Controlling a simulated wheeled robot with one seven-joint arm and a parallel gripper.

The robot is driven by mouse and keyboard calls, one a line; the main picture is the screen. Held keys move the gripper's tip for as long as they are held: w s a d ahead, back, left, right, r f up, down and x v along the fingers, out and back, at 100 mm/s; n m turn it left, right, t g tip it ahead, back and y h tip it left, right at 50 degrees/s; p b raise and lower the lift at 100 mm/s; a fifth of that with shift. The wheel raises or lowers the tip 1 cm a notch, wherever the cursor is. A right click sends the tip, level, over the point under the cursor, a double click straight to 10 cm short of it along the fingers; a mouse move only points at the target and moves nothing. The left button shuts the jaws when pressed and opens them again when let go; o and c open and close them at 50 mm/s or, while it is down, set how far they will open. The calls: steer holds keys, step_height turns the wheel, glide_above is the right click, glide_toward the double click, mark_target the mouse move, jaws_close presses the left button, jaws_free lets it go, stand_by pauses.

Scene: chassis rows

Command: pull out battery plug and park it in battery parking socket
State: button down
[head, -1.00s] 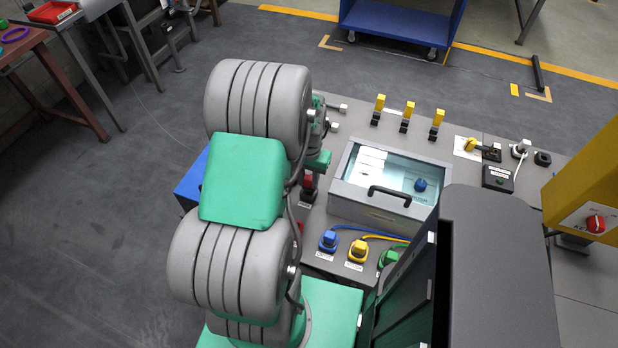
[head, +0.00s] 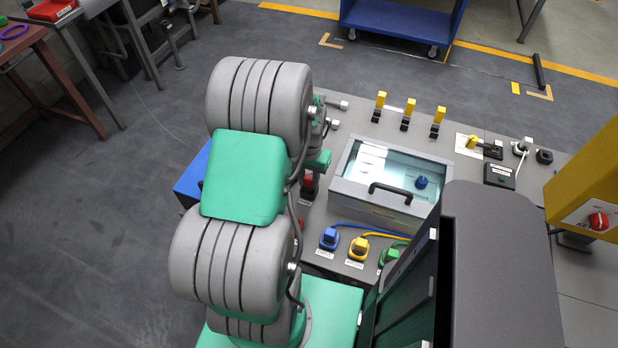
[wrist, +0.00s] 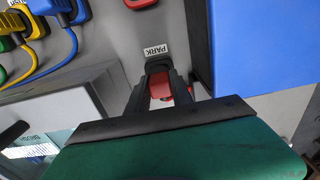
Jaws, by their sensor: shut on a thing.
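In the wrist view my gripper (wrist: 165,92) is shut on the red battery plug (wrist: 166,86), with its two dark fingers on either side. The plug is at a black socket (wrist: 158,66) beside a label reading PARK (wrist: 158,50). I cannot tell how deeply the plug sits in it. In the head view a red and black piece (head: 308,183), likely this plug, shows at the right edge of my arm, which hides the fingers. Another red part (wrist: 140,3) is cut off at the top of the wrist view.
Blue (head: 329,238), yellow (head: 359,249) and green (head: 390,256) plugs with cables stand near a glass-lidded box (head: 375,205). A blue box (wrist: 260,45) stands close beside my gripper. A dark cabinet (head: 495,265) stands at the front right.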

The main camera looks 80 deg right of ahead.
steer(key=shift+f+b, duration=0.5)
steer(key=shift+f, duration=0.3)
steer(key=c, duration=1.1)
jaws_free()
steer(key=shift+o, duration=0.2)
steer(key=shift+r, duration=0.15)
step_height(320, 180, up, 8)
steer(key=shift+f, duration=0.15)
